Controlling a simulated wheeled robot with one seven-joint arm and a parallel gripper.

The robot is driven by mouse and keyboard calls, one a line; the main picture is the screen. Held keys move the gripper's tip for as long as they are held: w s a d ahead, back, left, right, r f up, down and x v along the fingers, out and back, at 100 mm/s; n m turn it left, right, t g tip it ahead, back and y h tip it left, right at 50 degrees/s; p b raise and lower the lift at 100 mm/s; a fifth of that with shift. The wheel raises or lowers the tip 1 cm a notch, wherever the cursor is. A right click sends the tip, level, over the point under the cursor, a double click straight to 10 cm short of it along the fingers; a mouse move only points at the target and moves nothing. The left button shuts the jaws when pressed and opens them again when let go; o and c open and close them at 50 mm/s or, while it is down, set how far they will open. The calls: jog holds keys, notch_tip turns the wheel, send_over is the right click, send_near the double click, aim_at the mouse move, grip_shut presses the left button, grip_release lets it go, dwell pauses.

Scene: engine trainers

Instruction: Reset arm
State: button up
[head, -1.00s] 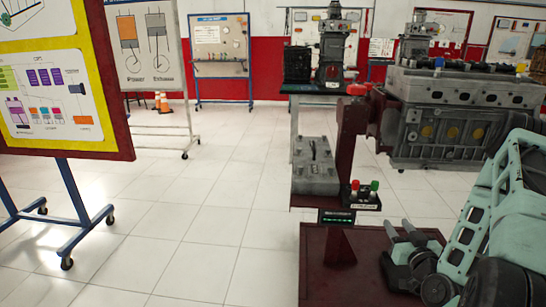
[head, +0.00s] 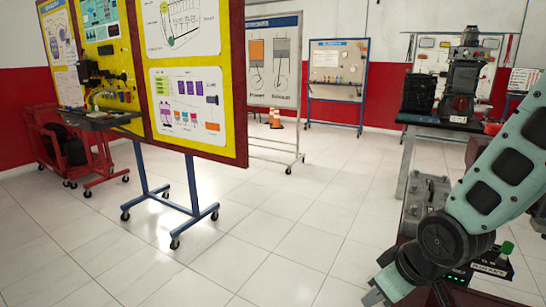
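My arm (head: 500,170) is in the head view at the right, mint green with dark joints. It reaches down to the lower right, in front of the engine stand. My gripper (head: 372,296) is at the bottom edge, partly cut off, and its fingers cannot be made out. A control box with a green button (head: 506,248) stands just right of my arm's dark joint. A grey metal part (head: 428,190) lies behind the arm. The engine seen earlier is not in view.
A yellow display board (head: 195,75) on a blue wheeled frame (head: 170,210) stands left of centre. A red cart (head: 65,150) is at the far left. White tiled floor (head: 270,240) is clear in the middle.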

jog(key=s+a+r+n+g+h, duration=0.15)
jog(key=s+a+r, duration=0.25)
jog(key=s, duration=0.5)
jog(key=s+a+r+g, duration=0.3)
jog(key=s+r, duration=0.1)
jog(key=s, duration=0.5)
notch_tip(320, 180, up, 12)
jog(key=w+p, duration=0.1)
jog(key=p, duration=1.2)
jog(key=shift+r, duration=0.25)
